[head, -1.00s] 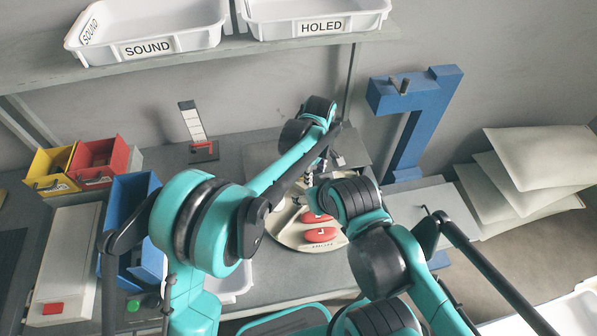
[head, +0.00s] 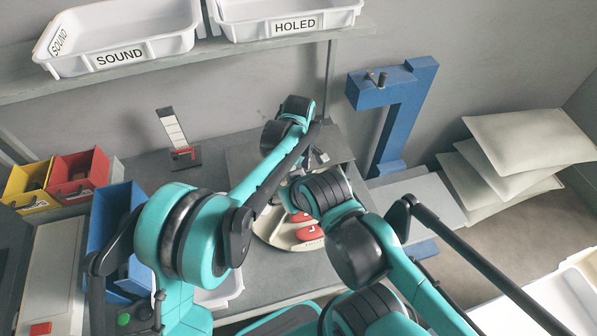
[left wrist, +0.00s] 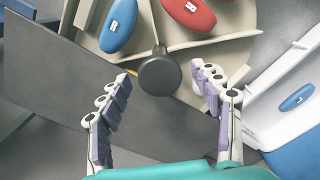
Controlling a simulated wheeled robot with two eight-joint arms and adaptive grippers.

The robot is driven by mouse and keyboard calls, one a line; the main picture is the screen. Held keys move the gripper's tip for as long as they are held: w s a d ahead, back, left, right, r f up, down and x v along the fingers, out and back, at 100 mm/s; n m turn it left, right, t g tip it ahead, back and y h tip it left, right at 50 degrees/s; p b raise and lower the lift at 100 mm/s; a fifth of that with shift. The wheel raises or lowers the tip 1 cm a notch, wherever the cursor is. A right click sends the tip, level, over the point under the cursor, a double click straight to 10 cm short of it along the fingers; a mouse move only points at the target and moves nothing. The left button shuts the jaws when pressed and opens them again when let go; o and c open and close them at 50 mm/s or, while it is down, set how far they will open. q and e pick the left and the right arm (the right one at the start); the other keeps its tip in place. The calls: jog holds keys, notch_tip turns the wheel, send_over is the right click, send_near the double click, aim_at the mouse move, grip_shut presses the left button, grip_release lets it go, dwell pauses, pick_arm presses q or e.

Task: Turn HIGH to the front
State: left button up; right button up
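The carousel (head: 273,238) is a cream round plate on the grey table, largely hidden behind my arms. Red pads (head: 311,231) lie on its near side. In the left wrist view, the cream carousel (left wrist: 213,55) carries a blue pad (left wrist: 118,25) and a red pad (left wrist: 188,12) with white letters. A dark round knob (left wrist: 160,75) stands at its edge. My left gripper (left wrist: 161,71) is open, its fingers on either side of the knob, with gaps on both sides. No HIGH label can be read. My right gripper is hidden behind its arm.
A white tray (left wrist: 262,118) with a blue pad (left wrist: 297,97) lies beside the carousel. A blue post (head: 398,125) stands behind. Yellow (head: 30,199) and red (head: 80,190) bins and a blue bin (head: 101,222) stand left. SOUND (head: 120,57) and HOLED (head: 296,25) trays sit on the shelf above.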

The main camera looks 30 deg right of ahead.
pick_arm(q)
jog(key=shift+r, duration=0.1)
notch_tip(320, 180, up, 12)
dwell(0.5)
dwell(0.4)
jog(key=a+r+m+t+h+b, duration=0.1)
jog(key=a+r+m+t+b, duration=0.2)
jog(key=a, duration=2.2)
jog(key=s+a+f+m+t, duration=0.1)
jog(key=s+a+f, duration=0.1)
jog(key=a, duration=0.4)
jog(key=s+a+f+m+t+b, duration=0.1)
jog(key=s+a+f, duration=0.2)
jog(key=s+a, duration=0.2)
jog(key=s+a+f+m+t+y, duration=0.1)
jog(key=s+a, duration=0.3)
jog(key=a, duration=0.4)
jog(key=shift+a+f+m+t, duration=0.35)
jog(key=shift+f+t, duration=0.25)
jog(key=shift+f, duration=0.2)
